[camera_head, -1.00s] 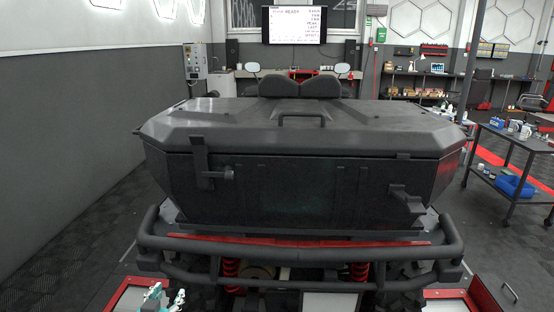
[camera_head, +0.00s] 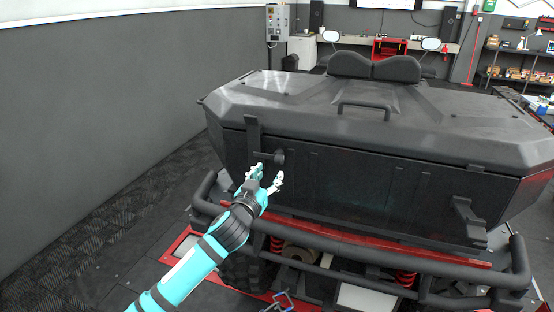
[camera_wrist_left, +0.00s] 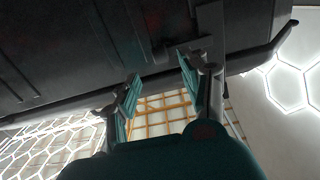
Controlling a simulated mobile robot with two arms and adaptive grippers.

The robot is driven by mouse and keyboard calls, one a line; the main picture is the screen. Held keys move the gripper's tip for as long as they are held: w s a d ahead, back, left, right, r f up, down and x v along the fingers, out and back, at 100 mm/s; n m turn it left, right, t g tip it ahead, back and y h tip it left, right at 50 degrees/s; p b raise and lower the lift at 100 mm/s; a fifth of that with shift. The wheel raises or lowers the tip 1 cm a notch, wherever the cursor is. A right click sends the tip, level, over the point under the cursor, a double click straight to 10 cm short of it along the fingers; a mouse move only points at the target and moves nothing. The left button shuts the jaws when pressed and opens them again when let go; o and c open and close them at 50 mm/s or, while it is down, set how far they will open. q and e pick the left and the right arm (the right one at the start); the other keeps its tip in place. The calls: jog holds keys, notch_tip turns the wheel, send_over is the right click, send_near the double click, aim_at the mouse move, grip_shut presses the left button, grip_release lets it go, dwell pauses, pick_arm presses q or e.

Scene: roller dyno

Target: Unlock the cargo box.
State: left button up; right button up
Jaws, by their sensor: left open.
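The black cargo box (camera_head: 350,135) sits on a vehicle with its lid down. On its front, at the left, a black latch (camera_head: 253,133) has an upright strap crossing the lid seam and a round knob (camera_head: 279,157) beside it. A second latch (camera_head: 466,215) is at the right, its bracket standing out below the seam. My left gripper (camera_head: 267,177) is open and empty just below the left latch. In the left wrist view the latch (camera_wrist_left: 208,30) is beyond the open fingers (camera_wrist_left: 160,72); contact cannot be told. My right gripper does not show.
A black tubular bumper (camera_head: 370,245) runs below the box front, under my left gripper. A lid handle (camera_head: 363,108) stands on top. The grey wall (camera_head: 100,120) is at the left, with free floor before it. A small blue-grey thing at the bottom edge is unclear.

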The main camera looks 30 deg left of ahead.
aim_at(277, 162)
pick_arm(q)
jog(key=p+x, duration=0.1)
jog(key=x, duration=0.4)
jog(key=shift+w+a+r, duration=0.1)
jog(key=shift+w+a, duration=0.05)
jog(key=shift+w, duration=0.65)
jog(key=shift+a, duration=0.1)
grip_shut()
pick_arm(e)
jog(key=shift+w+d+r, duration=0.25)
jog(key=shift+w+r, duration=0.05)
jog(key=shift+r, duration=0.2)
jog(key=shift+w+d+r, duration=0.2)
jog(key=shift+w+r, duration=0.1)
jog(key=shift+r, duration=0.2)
